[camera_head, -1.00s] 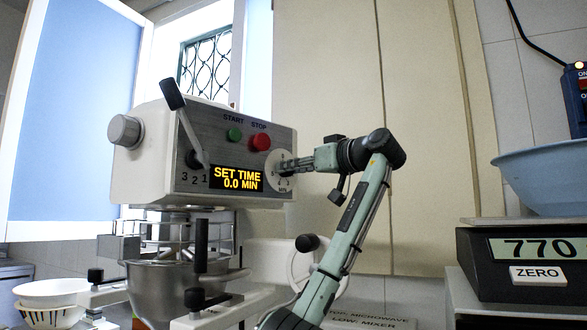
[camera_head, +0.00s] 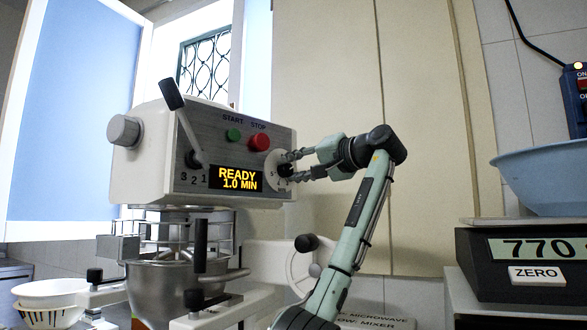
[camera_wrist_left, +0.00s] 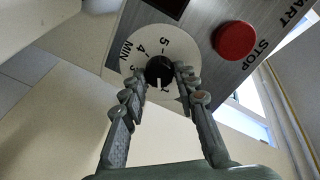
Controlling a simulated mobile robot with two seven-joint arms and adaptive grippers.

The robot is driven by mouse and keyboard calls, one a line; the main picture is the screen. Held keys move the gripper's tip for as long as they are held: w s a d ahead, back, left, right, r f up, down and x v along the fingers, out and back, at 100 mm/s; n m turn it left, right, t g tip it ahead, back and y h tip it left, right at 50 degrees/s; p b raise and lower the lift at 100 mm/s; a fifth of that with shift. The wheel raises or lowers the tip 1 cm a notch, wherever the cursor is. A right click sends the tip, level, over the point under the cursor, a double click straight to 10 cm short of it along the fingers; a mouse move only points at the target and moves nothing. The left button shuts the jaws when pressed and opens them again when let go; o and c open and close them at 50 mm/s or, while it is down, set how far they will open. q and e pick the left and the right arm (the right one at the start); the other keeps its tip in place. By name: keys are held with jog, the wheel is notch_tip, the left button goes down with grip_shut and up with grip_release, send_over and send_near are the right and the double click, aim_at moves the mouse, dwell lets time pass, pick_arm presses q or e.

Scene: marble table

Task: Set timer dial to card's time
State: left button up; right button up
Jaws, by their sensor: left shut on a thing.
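The timer dial (camera_head: 285,170) is a black knob on a round white scale on the mixer's front panel. In the left wrist view the knob (camera_wrist_left: 160,68) has a white mark pointing toward the 1. My left gripper (camera_head: 289,167) has its two fingers on opposite sides of the knob and is shut on it; the fingers also show in the left wrist view (camera_wrist_left: 161,76). The display (camera_head: 236,179) reads READY 1.0 MIN. My right gripper is not in view.
The green START button (camera_head: 234,134) and red STOP button (camera_head: 260,142) sit just above the display and dial. A speed lever (camera_head: 187,120) is at the left. A scale (camera_head: 515,275) reading 770 with a blue bowl (camera_head: 545,172) stands right. A lettered sign (camera_head: 375,321) is partly hidden.

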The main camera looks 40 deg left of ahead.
pick_arm(q)
jog(key=m, duration=0.7)
jog(key=shift+w+g, duration=0.1)
jog(key=shift+g, duration=0.2)
jog(key=m, duration=0.6)
jog(key=shift+f, duration=0.15)
jog(key=m, duration=0.7)
jog(key=shift+f+g, duration=0.1)
jog(key=shift+g, duration=0.3)
jog(key=m, duration=0.6)
jog(key=shift+f+m+y, duration=0.15)
jog(key=shift+m+y, duration=0.15)
jog(key=shift+m, duration=0.1)
jog(key=o, duration=1.1)
jog(key=shift+o, duration=0.2)
jog(key=shift+d, duration=0.15)
